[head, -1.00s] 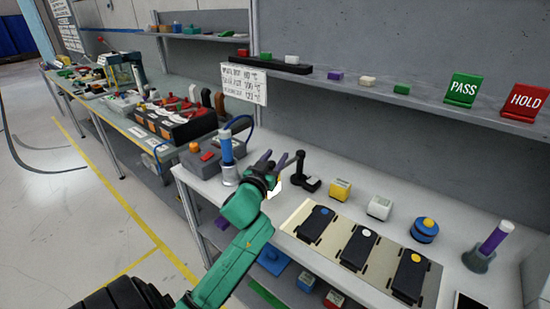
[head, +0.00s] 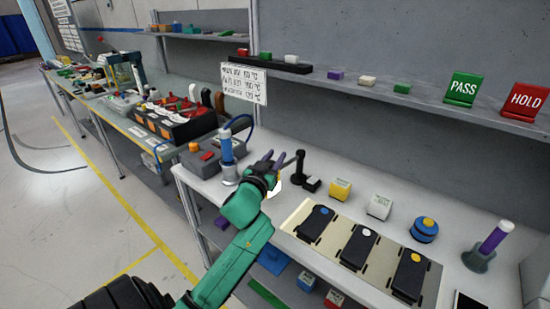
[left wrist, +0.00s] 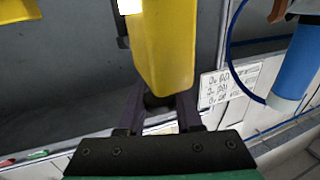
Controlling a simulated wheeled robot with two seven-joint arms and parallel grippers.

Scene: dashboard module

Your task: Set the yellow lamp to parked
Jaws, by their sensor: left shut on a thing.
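The yellow lamp (head: 275,180) is mostly hidden behind my left gripper (head: 270,160) in the head view; a small yellow and pale part shows. In the left wrist view its long yellow head (left wrist: 165,45) fills the upper middle, just beyond the fingertips. My left gripper (left wrist: 160,110) is shut on the lamp, at its dark end between the fingers; the exact contact is hard to see. A black post and arm (head: 299,168) stand just right of the gripper on the bench. My right gripper is not in view.
A blue cylinder (head: 226,148) stands close left of the gripper, with a grey box (head: 203,160) beside it. A yellow block (head: 340,190), a white block (head: 379,207) and a tray (head: 297,215) with black devices lie to the right. A shelf (head: 420,105) runs above.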

